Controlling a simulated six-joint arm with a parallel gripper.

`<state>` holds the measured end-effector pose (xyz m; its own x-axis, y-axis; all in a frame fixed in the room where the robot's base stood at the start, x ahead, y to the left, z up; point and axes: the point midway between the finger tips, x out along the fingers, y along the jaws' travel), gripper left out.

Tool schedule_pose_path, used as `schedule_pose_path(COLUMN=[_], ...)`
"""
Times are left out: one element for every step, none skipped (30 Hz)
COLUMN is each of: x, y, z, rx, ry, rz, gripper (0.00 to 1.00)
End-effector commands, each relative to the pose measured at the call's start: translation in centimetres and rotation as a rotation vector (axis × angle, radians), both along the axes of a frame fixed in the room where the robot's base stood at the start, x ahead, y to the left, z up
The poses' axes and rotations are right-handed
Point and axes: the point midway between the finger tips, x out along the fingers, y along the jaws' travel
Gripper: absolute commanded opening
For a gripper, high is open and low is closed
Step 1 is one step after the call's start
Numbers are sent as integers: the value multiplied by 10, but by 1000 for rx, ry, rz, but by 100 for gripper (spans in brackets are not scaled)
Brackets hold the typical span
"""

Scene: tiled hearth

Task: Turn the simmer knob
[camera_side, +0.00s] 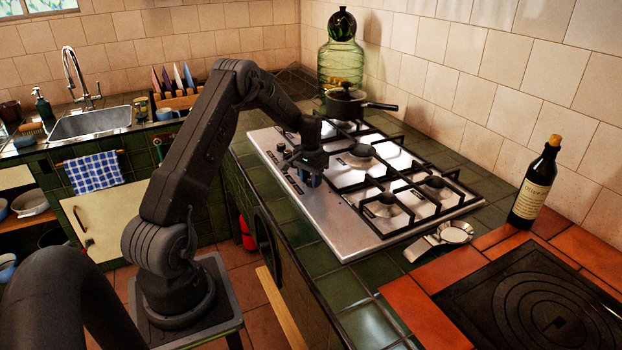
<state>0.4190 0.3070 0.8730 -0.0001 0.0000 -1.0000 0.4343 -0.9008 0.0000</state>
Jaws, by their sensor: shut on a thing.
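The steel gas hob (334,218) is set in the green tiled counter, with black pan supports over its burners. A row of small dark knobs (281,148) runs along its left edge. My gripper (309,180) points down over that knob row, near its front end. It is shut on a knob, which its fingers mostly hide. I cannot read any marking or tell how far the knob is turned.
A black lidded pot (346,103) stands on the far burner, its handle pointing right. A large green glass jar (341,62) stands behind it. A dark bottle (534,185) and a metal spoon rest (440,240) are at right. The front green counter is clear.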

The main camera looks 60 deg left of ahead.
Motion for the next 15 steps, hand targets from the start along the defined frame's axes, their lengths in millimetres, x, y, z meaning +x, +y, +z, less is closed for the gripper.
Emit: schedule_pose_path(x=[0,0,0,0,0,0,0,0,0,0,0,0,0,0,0], y=[0,0,0,0,0,0,0,0,0,0,0,0,0,0,0], z=[1,1,1,1,1,1,1,1,1,1,1,1,1,1,1], rx=[0,0,0,0,0,0,0,0,0,0,0,0,0,0,0], ry=[0,0,0,0,0,0,0,0,0,0,0,0,0,0,0], rz=[43,71,109,136,163,198,223,248,280,303,325,353,372,392,414], gripper=[12,12,12,12,12,12,12,12,12,12,12,12,12,12,12])
